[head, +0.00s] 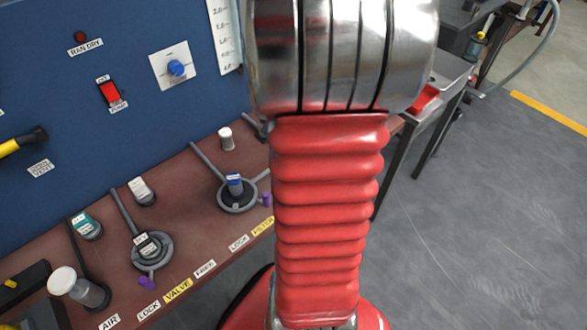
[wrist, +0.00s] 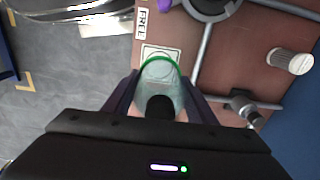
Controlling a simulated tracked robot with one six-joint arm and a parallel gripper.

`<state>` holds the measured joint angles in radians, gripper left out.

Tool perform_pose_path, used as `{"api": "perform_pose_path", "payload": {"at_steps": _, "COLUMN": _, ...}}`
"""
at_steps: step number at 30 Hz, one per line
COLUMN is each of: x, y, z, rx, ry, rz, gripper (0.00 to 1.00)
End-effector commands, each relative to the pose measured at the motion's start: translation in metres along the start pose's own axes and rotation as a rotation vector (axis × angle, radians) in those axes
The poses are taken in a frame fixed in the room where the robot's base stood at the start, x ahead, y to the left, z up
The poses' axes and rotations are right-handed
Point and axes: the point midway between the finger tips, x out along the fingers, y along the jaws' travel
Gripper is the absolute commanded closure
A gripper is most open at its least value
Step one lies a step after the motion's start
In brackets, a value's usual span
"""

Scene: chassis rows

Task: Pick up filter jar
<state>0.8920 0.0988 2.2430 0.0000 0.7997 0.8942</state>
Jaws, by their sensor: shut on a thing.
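The filter jar (wrist: 172,92) is a clear, pale green cup with a bright green rim, in the middle of the wrist view. My gripper (wrist: 160,80) is shut on it, one dark finger on each side of its wall. A dark round part covers the jar's near end. A white square marking on the bench shows just beyond the rim. I cannot tell whether the jar touches the bench. In the head view my arm hides both the jar and my gripper; a yellow FILTER label (head: 262,226) shows at the bench edge.
A blue panel (head: 120,40) stands behind. In the wrist view, a ribbed white cylinder (wrist: 290,61) and a metal fitting (wrist: 243,107) stand to the right.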

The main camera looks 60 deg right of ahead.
Motion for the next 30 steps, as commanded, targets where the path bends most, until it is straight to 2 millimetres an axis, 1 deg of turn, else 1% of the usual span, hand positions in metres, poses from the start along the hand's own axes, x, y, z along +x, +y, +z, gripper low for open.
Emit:
{"api": "perform_pose_path", "payload": {"at_steps": 1, "x": -0.01, "y": -0.001, "z": -0.001, "rx": 0.0, "ry": 0.004, "rz": -0.004, "gripper": 0.73}}
{"api": "perform_pose_path", "payload": {"at_steps": 3, "x": -0.02, "y": -0.001, "z": -0.001, "rx": 0.0, "ry": 0.003, "rz": -0.004, "gripper": 0.73}}
{"api": "perform_pose_path", "payload": {"at_steps": 6, "x": -0.032, "y": -0.001, "z": -0.001, "rx": 0.0, "ry": 0.002, "rz": -0.003, "gripper": 0.73}}
{"api": "perform_pose_path", "payload": {"at_steps": 9, "x": -0.038, "y": 0.0, "z": 0.0, "rx": 0.0, "ry": 0.001, "rz": -0.001, "gripper": 0.73}}
{"api": "perform_pose_path", "payload": {"at_steps": 30, "x": -0.039, "y": 0.0, "z": 0.0, "rx": 0.0, "ry": 0.0, "rz": 0.0, "gripper": 0.73}}
